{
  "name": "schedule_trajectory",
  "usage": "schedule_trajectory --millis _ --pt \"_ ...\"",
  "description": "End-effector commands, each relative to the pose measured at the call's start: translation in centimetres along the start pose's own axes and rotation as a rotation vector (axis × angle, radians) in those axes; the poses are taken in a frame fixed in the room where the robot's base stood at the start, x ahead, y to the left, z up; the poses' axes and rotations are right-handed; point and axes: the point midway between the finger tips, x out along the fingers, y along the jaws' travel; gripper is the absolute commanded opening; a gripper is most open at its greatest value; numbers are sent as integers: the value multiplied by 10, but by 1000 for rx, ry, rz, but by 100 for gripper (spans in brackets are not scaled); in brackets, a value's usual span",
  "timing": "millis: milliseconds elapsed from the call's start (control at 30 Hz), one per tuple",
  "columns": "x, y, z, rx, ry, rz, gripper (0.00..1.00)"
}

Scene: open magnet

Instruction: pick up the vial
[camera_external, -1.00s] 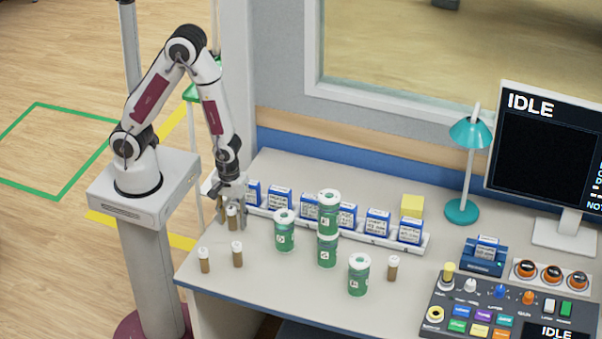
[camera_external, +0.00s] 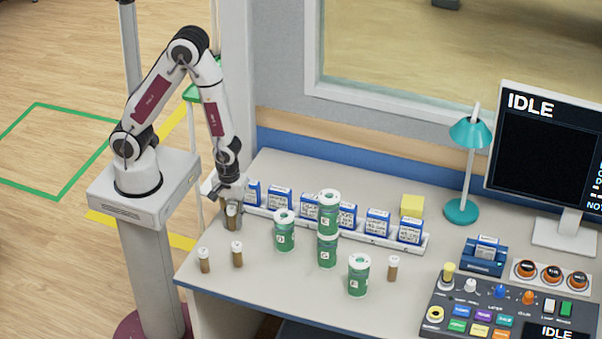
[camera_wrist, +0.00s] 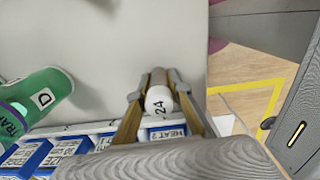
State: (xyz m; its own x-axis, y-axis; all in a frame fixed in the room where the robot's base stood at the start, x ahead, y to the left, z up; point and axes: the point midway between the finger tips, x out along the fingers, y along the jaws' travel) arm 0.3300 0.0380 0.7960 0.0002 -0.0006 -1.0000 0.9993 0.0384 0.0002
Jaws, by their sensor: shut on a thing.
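My gripper (camera_external: 231,205) is at the left end of the desk, pointing down. It is shut on a small brown vial with a white cap (camera_external: 231,211). In the wrist view the vial's white cap (camera_wrist: 159,101), marked 24, sits between the two fingers of my gripper (camera_wrist: 160,92). The lower part of the vial is mostly hidden in the wrist view. I cannot tell whether the vial still touches the desk. Other brown vials stand upright at the left front (camera_external: 204,260), beside it (camera_external: 237,254) and further right (camera_external: 393,268).
Green canisters (camera_external: 284,230) stand mid-desk, one stacked on another. A white rack (camera_external: 385,240) of blue-white boxes runs behind, close to my gripper. A teal lamp (camera_external: 462,211), yellow block (camera_external: 412,205) and control panel (camera_external: 490,310) are at the right.

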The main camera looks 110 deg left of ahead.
Motion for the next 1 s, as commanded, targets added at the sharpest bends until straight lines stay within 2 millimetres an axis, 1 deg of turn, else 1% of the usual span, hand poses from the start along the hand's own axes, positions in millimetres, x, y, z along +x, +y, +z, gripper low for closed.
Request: schedule_trajectory --millis 267,467,767,1000 --pt "-1 0 0 0 0 1 0" --pt "-7 1 0 0 0 2 0" --pt "-29 1 0 0 0 3 0" --pt "-55 1 0 0 1 5 0"
